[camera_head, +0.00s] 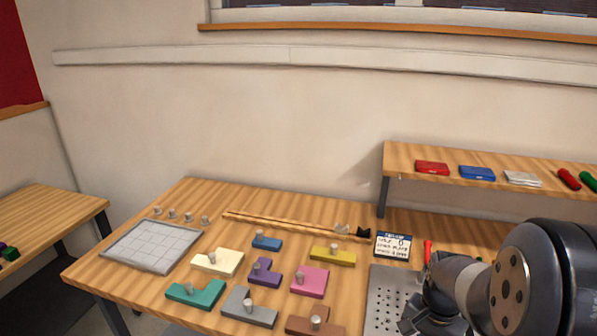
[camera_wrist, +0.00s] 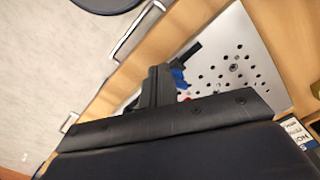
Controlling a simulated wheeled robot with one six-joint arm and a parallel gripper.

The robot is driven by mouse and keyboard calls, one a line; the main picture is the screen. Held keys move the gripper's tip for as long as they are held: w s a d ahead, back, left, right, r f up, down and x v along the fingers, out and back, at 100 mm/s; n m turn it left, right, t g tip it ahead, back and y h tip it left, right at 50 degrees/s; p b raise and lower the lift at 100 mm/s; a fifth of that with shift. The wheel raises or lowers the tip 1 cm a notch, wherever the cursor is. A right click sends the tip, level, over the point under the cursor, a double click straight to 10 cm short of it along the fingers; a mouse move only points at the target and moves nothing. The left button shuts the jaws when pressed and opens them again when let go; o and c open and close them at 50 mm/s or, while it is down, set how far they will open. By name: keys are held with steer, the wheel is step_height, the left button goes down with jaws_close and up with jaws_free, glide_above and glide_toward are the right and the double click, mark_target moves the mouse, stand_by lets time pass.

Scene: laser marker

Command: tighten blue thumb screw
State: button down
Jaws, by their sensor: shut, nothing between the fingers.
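A blue piece, probably the blue thumb screw (camera_wrist: 180,77), shows in the wrist view just right of my gripper fingers, beside a dark part at the edge of the perforated metal plate (camera_wrist: 255,60). My gripper (camera_wrist: 157,85) is shut and empty, seen close to the blue piece; I cannot tell whether they touch. In the head view my gripper (camera_head: 412,318) is low at the right, over the plate (camera_head: 383,296), and my arm hides much of the plate. The blue piece is not visible there.
Several coloured blocks with knobs, such as a pink one (camera_head: 310,282), lie left of the plate. A grey grid tray (camera_head: 153,246) is at the far left. A small calendar card (camera_head: 393,246) stands behind the plate. A raised shelf (camera_head: 480,155) crosses the back right.

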steer(key=shift+f, duration=0.55)
steer(key=shift+w+d+r, duration=0.1)
steer(key=shift+w+d, duration=0.15)
steer(key=shift+w, duration=0.35)
stand_by(0.4)
steer(key=shift+w+a, duration=0.2)
steer(key=shift+a, duration=0.2)
stand_by(0.5)
steer(key=shift+w+a+p, duration=0.15)
steer(key=shift+w+p, duration=0.2)
steer(key=shift+a, duration=0.15)
stand_by(0.3)
steer(key=shift+s+a, duration=0.15)
steer(key=shift+a, duration=0.1)
step_height(320, 180, up, 6)
steer(key=p, duration=0.5)
